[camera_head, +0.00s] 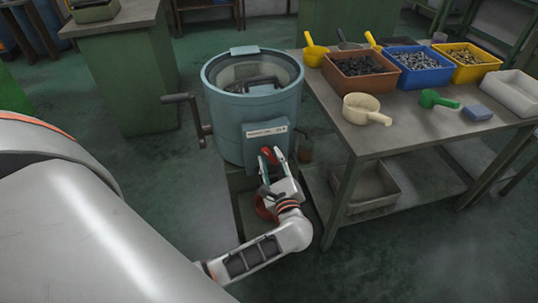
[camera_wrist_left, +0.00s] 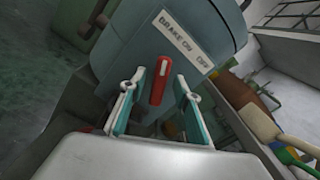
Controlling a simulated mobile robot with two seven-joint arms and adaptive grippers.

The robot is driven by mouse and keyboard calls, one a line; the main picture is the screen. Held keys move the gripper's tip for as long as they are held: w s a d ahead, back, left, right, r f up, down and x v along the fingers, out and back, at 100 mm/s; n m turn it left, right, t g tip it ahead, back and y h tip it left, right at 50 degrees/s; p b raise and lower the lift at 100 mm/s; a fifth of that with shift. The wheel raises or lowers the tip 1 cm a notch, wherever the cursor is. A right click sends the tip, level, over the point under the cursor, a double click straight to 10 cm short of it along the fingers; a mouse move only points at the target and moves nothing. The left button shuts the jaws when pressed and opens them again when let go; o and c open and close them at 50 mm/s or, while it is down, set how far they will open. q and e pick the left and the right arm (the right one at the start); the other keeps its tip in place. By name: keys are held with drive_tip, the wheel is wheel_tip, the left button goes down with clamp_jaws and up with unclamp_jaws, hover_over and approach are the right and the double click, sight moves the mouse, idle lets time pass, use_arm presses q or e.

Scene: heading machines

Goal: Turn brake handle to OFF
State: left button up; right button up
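The red brake handle (camera_head: 270,156) sits on the front of the blue-grey drum machine (camera_head: 226,128). In the left wrist view the handle (camera_wrist_left: 160,82) is a short red bar with a pale mark near its top, under the white label (camera_wrist_left: 184,40) reading BRAKE ON and OFF. Its upper end points towards the label, nearer the ON wording than OFF. My left gripper (camera_head: 273,155) is open at the handle, with one teal finger on each side; the wrist view shows gaps between handle and fingers (camera_wrist_left: 160,98). My right gripper is not in view.
A crank handle (camera_head: 187,108) sticks out on the drum's left. Red parts (camera_head: 262,208) show low behind my gripper. Floor left of the machine is clear.

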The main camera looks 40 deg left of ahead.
use_arm(q)
drive_tip(key=shift+x, duration=1.05)
clamp_jaws()
